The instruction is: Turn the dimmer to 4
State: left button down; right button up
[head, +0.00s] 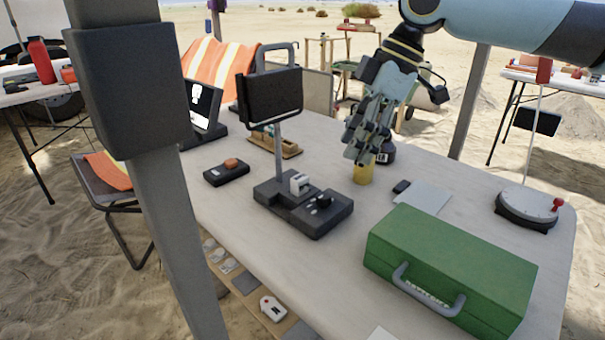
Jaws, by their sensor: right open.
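A round dial (525,205) with a white top, dark base and a red knob at its right edge lies near the table's right side. It looks like the dimmer, but its marks are too small to read. My right gripper (362,150) hangs over the table, well to the left of the dial and apart from it. It is open, fingers pointing down, just above a yellow cylinder (364,174), whose top is partly hidden. I cannot tell if they touch. My left gripper is not in view.
A green case (450,268) lies in front of the dial. A dark stand with a screen (303,208) is at the table's middle. A dark jar (386,154) and a pale sheet (424,198) are near my right gripper. A grey post (165,200) blocks the left.

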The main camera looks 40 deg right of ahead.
aim_at(323, 195)
jog(key=b+x, duration=0.1)
jog(key=x, duration=0.2)
jog(key=b+x, duration=0.2)
jog(key=x, duration=0.2)
jog(key=b+x, duration=0.1)
jog(key=x, duration=0.2)
jog(key=shift+w+a+f, duration=0.15)
jog(key=shift+w+f, duration=0.1)
jog(key=shift+w, duration=0.15)
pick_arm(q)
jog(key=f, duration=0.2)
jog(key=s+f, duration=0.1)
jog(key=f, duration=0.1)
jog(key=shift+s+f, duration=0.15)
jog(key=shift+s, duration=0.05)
pick_arm(e)
grip_shut()
